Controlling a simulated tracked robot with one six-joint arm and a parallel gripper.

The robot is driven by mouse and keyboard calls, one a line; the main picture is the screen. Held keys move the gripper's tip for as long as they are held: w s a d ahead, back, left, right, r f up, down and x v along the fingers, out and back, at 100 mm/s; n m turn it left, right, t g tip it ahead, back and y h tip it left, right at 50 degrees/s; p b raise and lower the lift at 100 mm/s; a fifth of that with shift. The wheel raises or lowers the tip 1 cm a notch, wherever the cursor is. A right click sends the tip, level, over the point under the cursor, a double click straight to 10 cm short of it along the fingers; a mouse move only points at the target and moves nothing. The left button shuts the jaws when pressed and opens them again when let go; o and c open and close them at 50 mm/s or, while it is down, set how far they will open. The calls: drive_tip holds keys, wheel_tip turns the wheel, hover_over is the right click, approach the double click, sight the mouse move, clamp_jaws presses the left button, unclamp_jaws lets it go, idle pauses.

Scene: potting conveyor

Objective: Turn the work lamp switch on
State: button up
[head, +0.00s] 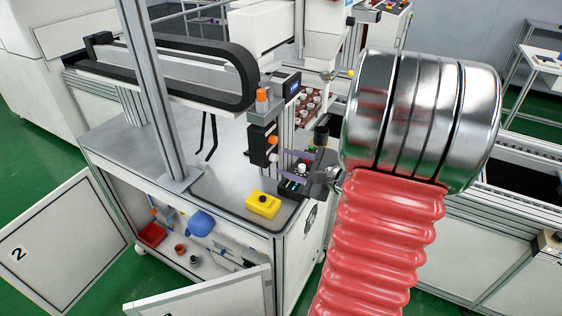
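A dark switch box (262,146) is mounted on the post at the table's right corner. It carries an orange knob and a pale knob on its right-hand side. I cannot tell which one is the work lamp switch, or its position. My gripper (284,164) is just right of the box, with two purple fingers spread apart and nothing visible between them. The fingertips point left toward the knobs; I cannot tell whether they touch. My red-sleeved arm and its metal joint fill the right of the view.
A yellow button box (263,204) sits on the table (225,187) below the switch box. A small dark device (291,188) stands beside it. A metal upright (157,95) rises at left. An open cabinet door (62,240) stands at lower left.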

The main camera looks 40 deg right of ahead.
sight(276, 160)
drive_tip(key=shift+x, duration=1.5)
drive_tip(key=shift+c, duration=0.3)
clamp_jaws()
drive_tip(key=shift+a, duration=0.15)
